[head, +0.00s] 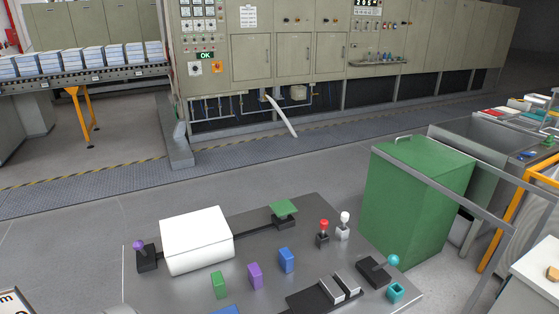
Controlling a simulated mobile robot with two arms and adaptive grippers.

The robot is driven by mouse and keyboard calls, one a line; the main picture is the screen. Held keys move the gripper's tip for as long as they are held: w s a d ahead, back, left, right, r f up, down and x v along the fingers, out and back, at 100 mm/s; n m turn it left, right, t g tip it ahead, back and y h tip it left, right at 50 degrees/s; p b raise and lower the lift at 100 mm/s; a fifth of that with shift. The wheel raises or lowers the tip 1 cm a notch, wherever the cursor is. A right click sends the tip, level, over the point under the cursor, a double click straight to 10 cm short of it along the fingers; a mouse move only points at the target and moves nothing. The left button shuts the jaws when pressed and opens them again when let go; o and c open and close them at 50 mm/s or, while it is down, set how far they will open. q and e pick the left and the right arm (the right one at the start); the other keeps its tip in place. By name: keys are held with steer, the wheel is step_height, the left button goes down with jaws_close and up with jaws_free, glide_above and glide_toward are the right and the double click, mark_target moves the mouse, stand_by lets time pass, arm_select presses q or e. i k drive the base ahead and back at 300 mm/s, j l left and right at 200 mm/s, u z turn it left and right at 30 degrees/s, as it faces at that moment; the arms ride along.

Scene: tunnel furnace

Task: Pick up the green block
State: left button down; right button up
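The green block (219,285) stands on the grey table (180,284), near its front and left of the middle. A purple block (256,275) stands just right of it, apart from it, and a blue block (286,260) stands further right. Part of another blue thing (226,310) shows below at the picture's bottom edge. Neither of my grippers shows in the head view. Nothing covers the green block.
A white box (196,239) stands behind the green block. A purple-knobbed lever (141,250), a green plate on a stand (284,208), red-topped (323,232) and white-topped (344,224) levers and a teal-knobbed lever (380,268) share the table. A green bin (413,200) stands right.

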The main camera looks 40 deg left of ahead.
mark_target(218, 283)
steer(key=u, duration=1.6)
